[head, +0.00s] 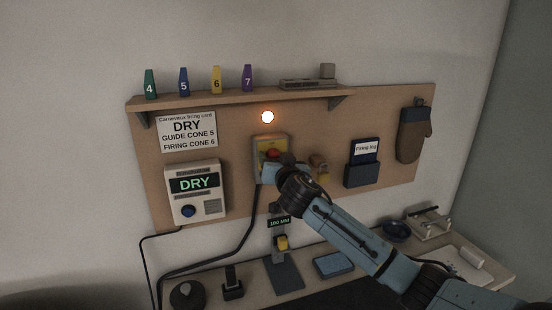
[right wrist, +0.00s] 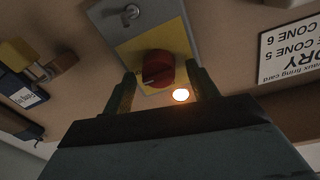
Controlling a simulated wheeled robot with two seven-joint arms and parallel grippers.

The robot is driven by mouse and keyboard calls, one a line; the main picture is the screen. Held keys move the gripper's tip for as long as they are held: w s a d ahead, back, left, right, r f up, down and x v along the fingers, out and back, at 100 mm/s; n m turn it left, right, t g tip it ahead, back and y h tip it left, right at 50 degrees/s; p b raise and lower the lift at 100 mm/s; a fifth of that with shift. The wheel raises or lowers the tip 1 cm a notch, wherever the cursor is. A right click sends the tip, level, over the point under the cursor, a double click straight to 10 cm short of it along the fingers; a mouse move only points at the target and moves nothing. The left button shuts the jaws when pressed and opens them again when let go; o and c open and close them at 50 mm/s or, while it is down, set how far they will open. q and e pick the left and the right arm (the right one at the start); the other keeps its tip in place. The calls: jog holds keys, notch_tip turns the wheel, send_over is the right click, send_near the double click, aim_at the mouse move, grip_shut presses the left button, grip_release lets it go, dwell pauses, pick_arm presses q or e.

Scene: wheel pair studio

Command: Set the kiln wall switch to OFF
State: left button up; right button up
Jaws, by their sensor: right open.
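The kiln wall switch (head: 258,141) is a grey box with a yellow face on the pegboard-like brown panel. Its red rotary knob (head: 272,154) is partly covered by my right gripper (head: 275,170) in the head view. My right gripper (right wrist: 163,76) is open, with one finger on each side of the knob. I cannot tell whether the fingers touch it. My left gripper is not in view.
A controller reading DRY (head: 195,193) hangs to the left. A brass padlock (head: 320,168), a firing-log holder (head: 362,165) and a mitt (head: 413,133) hang to the right. A shelf (head: 230,99) runs above; a cluttered bench lies below.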

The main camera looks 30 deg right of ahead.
jog(key=shift+w, duration=0.15)
jog(key=c, duration=1)
